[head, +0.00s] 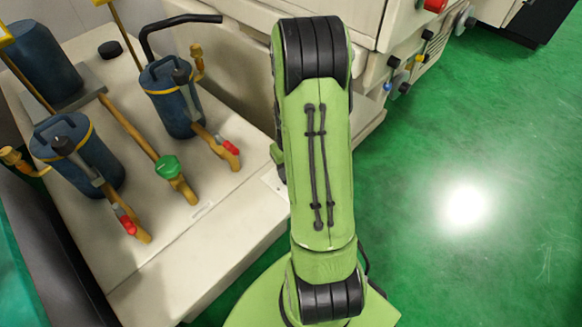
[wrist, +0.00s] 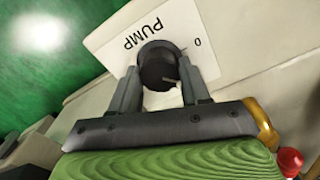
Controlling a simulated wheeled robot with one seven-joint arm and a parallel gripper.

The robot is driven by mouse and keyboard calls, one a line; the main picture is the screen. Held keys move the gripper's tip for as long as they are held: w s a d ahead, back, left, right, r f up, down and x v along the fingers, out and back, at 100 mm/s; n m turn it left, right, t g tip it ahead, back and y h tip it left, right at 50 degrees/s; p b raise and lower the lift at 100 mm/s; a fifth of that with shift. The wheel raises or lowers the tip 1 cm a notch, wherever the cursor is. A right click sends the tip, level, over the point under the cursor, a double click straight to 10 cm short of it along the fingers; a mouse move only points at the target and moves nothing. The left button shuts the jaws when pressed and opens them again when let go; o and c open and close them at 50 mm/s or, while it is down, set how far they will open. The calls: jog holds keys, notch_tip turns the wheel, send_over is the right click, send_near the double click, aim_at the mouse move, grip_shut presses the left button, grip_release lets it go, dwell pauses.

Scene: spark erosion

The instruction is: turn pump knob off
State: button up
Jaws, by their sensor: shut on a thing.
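The pump knob (wrist: 157,66) is a round black knob in the wrist view, set on a white label plate (wrist: 118,52) that reads "PUMP" and has a "0" mark to the right. My gripper (wrist: 166,80) is shut on the knob, with one grey finger on each side of it. A pale pointer line shows on the knob's face, towards its lower right. In the head view my green arm reaches away towards the machine; the gripper and the knob are hidden there.
A pale cabinet top (head: 236,205) at left carries blue canisters (head: 180,98), yellow pipes, red-tipped levers and a green valve handle (head: 168,166). A machine panel with a red button (head: 436,5) stands behind. Green floor (head: 480,140) at right is clear.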

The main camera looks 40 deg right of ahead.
jog(key=n, duration=0.4)
jog(key=shift+n, duration=0.3)
jog(key=n, duration=0.4)
jog(key=shift+n, duration=0.4)
jog(key=o, duration=1.1)
jog(key=shift+c, duration=0.2)
notch_tip(320, 180, up, 16)
jog(key=p, duration=0.6)
jog(key=shift+f, duration=0.1)
